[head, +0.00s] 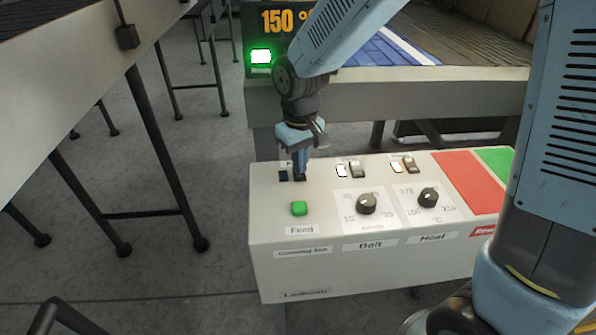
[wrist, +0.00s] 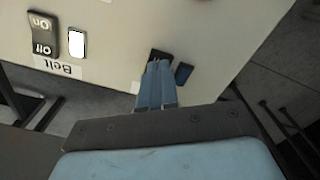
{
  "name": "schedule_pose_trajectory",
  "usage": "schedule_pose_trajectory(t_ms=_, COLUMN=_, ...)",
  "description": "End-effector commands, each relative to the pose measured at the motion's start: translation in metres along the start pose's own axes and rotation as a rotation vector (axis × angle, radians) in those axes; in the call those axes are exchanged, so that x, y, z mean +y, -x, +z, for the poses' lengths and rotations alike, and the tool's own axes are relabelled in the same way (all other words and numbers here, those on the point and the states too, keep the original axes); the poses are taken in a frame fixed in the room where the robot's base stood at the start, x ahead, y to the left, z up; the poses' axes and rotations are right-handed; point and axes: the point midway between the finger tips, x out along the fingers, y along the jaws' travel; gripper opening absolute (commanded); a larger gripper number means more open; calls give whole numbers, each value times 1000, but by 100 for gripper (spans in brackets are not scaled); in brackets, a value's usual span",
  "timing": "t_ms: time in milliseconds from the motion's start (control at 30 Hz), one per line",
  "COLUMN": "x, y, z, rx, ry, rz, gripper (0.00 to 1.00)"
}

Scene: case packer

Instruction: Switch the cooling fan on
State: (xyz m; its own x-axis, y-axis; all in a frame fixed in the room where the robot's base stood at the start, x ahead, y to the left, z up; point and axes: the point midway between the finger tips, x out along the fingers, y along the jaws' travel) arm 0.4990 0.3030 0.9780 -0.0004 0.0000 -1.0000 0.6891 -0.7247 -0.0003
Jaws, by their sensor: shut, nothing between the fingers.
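The switch at the back left of the control box (head: 275,245) is mostly hidden by my gripper (head: 299,172). Its dark rocker (wrist: 160,56) also shows in the wrist view, just past the fingertips. My gripper (wrist: 157,70) points down, shut and empty, with its tips at the rocker, seemingly touching it. The small lamp (wrist: 184,74) beside the rocker is dark blue and unlit; in the head view the lamp (head: 283,175) is dark too. I cannot read which way the rocker is tipped.
The belt switch (wrist: 42,35) has a lit white lamp (wrist: 77,43). Another switch (head: 409,164) with a lit lamp stands right of it. A green Feed button (head: 299,208), two knobs (head: 366,203) and red and green pads (head: 470,182) share the box. A conveyor (head: 400,92) runs behind.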

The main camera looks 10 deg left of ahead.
Motion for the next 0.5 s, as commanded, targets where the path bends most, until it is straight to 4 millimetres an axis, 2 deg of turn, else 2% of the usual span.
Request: schedule_pose_trajectory(t_ms=500, x=0, y=-5, z=0, rx=0, ry=0, rz=0, gripper=0)
